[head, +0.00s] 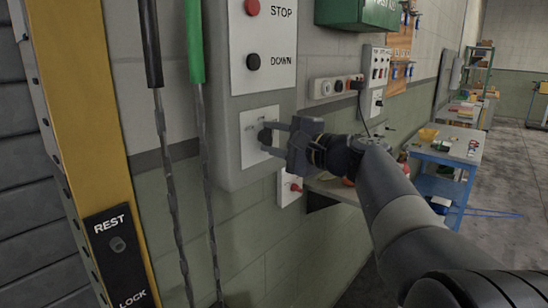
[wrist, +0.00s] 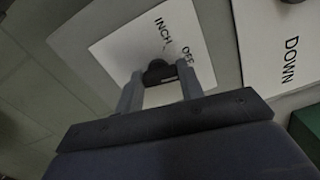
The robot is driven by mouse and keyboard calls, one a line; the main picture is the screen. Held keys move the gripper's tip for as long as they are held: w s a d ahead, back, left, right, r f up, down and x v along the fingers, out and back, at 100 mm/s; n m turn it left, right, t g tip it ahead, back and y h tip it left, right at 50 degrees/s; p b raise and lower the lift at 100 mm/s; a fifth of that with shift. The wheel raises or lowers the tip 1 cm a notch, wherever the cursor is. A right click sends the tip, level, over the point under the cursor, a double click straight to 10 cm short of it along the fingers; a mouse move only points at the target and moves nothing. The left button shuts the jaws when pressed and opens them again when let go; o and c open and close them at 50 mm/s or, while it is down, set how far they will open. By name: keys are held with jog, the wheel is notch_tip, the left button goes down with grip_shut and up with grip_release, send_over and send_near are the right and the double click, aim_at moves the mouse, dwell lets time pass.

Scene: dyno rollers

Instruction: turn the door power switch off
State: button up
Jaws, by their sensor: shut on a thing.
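A black knob (head: 265,136) sits on a white plate (head: 255,117) low on the grey control box. In the wrist view the same knob (wrist: 158,71) has the words INCH and OFF beside it on the plate (wrist: 110,50). My gripper (head: 273,138) reaches in from the right and is shut on this knob. In the wrist view its two fingers (wrist: 160,87) stand on either side of the knob. The fingers hide part of the knob, and I cannot read its setting. A red switch (head: 295,187) on a small white box is lower right, apart from my gripper.
A red STOP button (head: 252,7) and a black DOWN button (head: 253,61) are above the knob. Black (head: 152,45) and green (head: 194,40) pull handles hang to the left. A wall shelf (head: 340,188) lies under my arm. A blue bench (head: 442,153) stands right.

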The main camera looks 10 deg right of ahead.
jog(key=shift+f+n+b, duration=0.15)
jog(key=shift+n+b, duration=0.75)
jog(key=shift+b, duration=0.05)
jog(key=o, duration=1)
jog(key=b+v, duration=0.1)
jog(key=v, duration=0.9)
jog(key=shift+s+d, duration=0.2)
jog(key=shift+s, duration=0.15)
jog(key=p+x, duration=0.1)
jog(key=x, duration=1)
jog(key=shift+d, duration=0.1)
